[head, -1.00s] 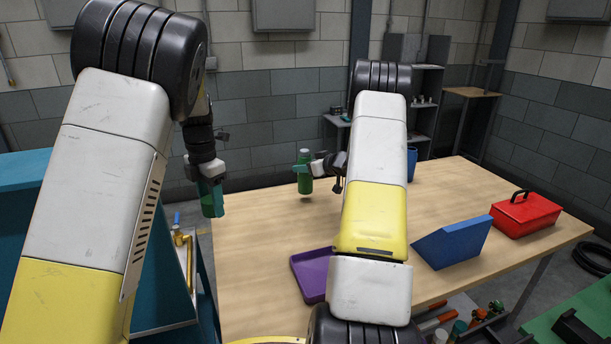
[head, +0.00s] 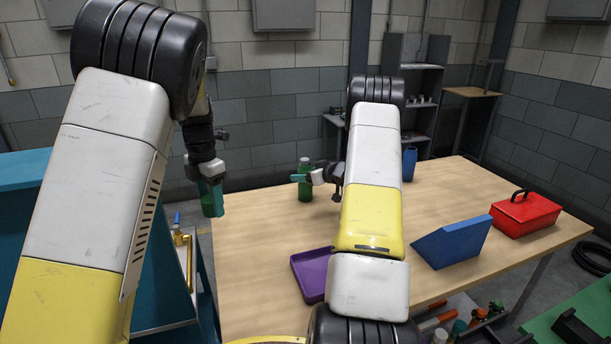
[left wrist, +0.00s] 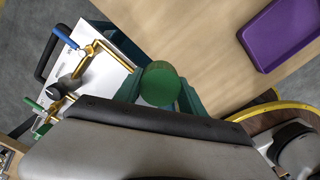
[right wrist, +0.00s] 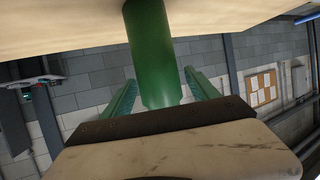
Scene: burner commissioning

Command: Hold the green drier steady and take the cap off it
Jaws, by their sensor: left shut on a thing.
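The green drier (head: 305,188) stands upright on the wooden table, with a paler green top. My right gripper (head: 309,178) is around it at mid-height. In the right wrist view the drier (right wrist: 155,55) lies between the fingers (right wrist: 160,85), which look close to its sides. My left gripper (head: 210,192) is shut on a round green piece (head: 208,207), apparently the cap, well to the left of the drier and clear of the table. In the left wrist view this piece (left wrist: 160,84) sits between the fingers; its underside is hidden.
A purple tray (head: 310,276) lies at the table's near left, partly behind my right arm. A blue wedge-shaped block (head: 452,243), red toolbox (head: 525,214) and blue container (head: 409,164) stand further right. Brass piping (head: 186,250) is below my left gripper.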

